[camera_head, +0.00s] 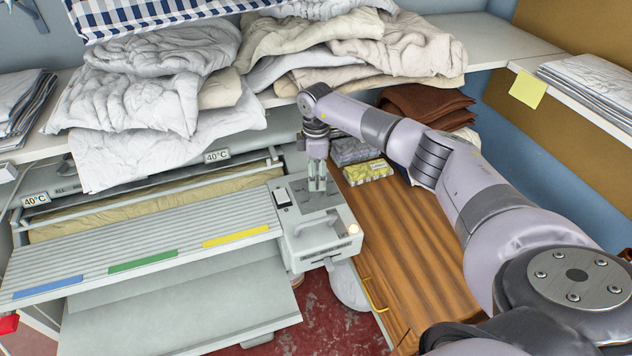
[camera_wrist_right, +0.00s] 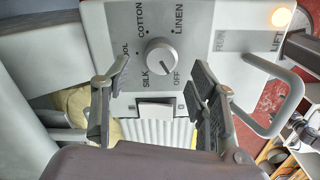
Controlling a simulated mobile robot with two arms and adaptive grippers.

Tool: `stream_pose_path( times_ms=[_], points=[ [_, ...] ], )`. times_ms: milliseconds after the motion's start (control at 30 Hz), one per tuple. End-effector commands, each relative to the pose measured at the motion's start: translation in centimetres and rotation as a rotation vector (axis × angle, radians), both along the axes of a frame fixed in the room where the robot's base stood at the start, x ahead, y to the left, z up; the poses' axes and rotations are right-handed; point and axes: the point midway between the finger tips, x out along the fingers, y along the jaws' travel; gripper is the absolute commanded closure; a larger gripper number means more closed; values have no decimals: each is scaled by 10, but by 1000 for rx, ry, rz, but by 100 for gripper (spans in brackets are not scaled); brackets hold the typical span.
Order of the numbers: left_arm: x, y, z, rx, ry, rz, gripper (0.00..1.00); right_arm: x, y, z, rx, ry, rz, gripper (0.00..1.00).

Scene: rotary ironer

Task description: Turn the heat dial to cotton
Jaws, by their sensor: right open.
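The heat dial (camera_wrist_right: 162,57) is a round silver knob on the grey control panel (camera_wrist_right: 215,20). In the right wrist view, the labels COTTON, LINEN, OFF, SILK and a partly hidden one ending in "OOL" surround it. COTTON is above and left of the knob. I cannot tell exactly where its pointer stands. My right gripper (camera_wrist_right: 160,78) is open, with one finger on each side of the dial and visible gaps to it. In the head view, my right gripper (camera_head: 317,184) points down over the panel at the ironer's right end and hides the dial. My left gripper is not in view.
A rocker switch (camera_wrist_right: 155,109) sits beside the dial. An orange lamp (camera_wrist_right: 281,17) glows near a LIFT label and a bent handle (camera_wrist_right: 285,112). The ironer's slatted board (camera_head: 150,250) extends left. A wooden cabinet top (camera_head: 405,250) lies right. Laundry (camera_head: 160,100) is piled behind.

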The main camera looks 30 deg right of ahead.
Motion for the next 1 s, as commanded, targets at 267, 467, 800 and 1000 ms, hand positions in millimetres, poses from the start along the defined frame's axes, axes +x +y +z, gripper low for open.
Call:
stream_pose_path(
  times_ms=[267, 467, 800, 1000],
  points=[
    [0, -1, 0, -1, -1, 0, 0, 1, 0, 58, 0, -4, 0, 46],
    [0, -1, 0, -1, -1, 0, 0, 0, 0, 76, 0, -1, 0, 46],
    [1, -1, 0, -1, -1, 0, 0, 0, 0, 79, 0, 0, 0, 46],
    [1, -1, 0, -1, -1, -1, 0, 0, 0, 78, 0, 0, 0, 46]
  ],
)
